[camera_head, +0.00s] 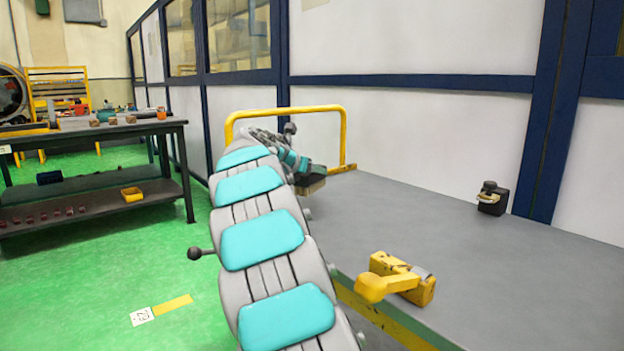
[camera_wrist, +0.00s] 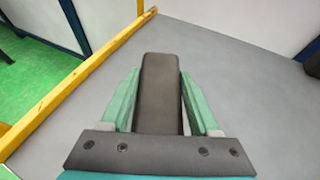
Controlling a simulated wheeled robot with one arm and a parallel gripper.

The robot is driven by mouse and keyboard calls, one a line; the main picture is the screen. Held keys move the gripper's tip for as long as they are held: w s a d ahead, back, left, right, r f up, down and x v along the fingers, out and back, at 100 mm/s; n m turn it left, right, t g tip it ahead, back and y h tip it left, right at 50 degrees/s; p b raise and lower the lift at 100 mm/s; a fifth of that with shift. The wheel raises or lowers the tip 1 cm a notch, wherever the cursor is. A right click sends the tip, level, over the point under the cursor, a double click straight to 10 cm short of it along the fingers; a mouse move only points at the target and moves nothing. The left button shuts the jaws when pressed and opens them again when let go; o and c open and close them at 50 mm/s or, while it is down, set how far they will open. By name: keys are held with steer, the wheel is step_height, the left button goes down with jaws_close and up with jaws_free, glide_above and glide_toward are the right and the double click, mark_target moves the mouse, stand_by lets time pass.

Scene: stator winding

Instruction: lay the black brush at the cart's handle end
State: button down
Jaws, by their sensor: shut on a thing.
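The black brush shows as a long dark block in the wrist view (camera_wrist: 160,88). My gripper (camera_wrist: 158,100) is shut on it, with a green finger along each side. In the head view the brush (camera_head: 311,187) is partly hidden below my gripper (camera_head: 302,171), near the cart's yellow handle (camera_head: 344,137). The cart's grey top (camera_head: 440,232) lies below the brush. I cannot tell whether the brush touches it.
A yellow tool (camera_head: 405,281) lies at the cart's near edge. A small black device (camera_head: 492,198) stands at the right by the wall. A dark workbench (camera_head: 100,128) with several items stands at the left. The cart top around the brush is clear.

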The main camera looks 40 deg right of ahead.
steer(key=w+d, duration=0.3)
steer(key=shift+f, duration=0.15)
steer(key=shift+s+f, duration=0.1)
steer(key=shift+f, duration=1.65)
steer(key=shift+c, duration=0.6)
jaws_free()
steer(key=shift+f, duration=0.1)
steer(key=shift+a+r, duration=0.15)
steer(key=shift+r, duration=0.05)
steer(key=v, duration=1.1)
steer(key=shift+a, duration=0.3)
steer(key=shift+s, duration=0.2)
